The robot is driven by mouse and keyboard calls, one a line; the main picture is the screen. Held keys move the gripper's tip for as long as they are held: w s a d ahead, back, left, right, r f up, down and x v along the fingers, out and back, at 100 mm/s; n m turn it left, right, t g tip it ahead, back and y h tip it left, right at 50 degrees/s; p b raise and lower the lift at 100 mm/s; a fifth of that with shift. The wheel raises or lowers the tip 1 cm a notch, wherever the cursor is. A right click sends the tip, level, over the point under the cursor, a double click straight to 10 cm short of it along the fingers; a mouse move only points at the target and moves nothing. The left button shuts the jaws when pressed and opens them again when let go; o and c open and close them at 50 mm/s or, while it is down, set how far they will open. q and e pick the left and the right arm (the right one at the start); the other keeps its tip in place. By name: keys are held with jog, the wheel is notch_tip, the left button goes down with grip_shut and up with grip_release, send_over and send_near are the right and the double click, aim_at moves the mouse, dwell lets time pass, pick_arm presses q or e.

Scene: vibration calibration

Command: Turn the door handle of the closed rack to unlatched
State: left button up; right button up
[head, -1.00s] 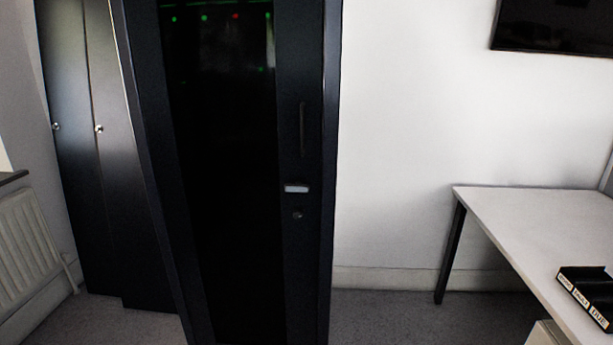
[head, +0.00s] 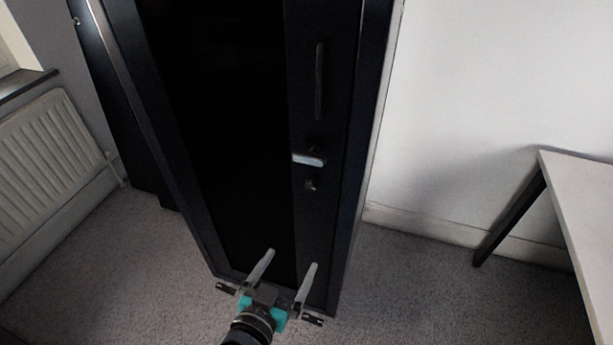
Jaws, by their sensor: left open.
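The closed rack (head: 230,150) is a tall black cabinet with a dark glass door, in the middle of the head view. Its door handle (head: 308,159) is a short silver lever lying about level on the right door frame. A small round lock (head: 310,184) sits just below it, and a long dark vertical pull bar (head: 320,80) is above. My left gripper (head: 288,258) is open and empty, in front of the lower door, below the handle and apart from it. My right gripper is not in view.
A white radiator (head: 45,150) stands at the left wall under a window sill. A white table (head: 590,200) with a dark leg is at the right. Grey carpet (head: 400,290) is clear on both sides of the rack.

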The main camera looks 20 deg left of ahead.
aim_at(308, 161)
pick_arm(q)
notch_tip(308, 161, up, 14)
jog(key=a+t+p, duration=0.1)
jog(key=t, duration=0.2)
jog(key=w, duration=1.5)
jog(key=shift+w+d+f, duration=0.1)
jog(key=shift+w+f, duration=0.15)
jog(key=shift+w, duration=0.1)
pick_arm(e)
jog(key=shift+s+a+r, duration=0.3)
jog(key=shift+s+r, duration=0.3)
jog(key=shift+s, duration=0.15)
pick_arm(q)
jog(key=c, duration=1.1)
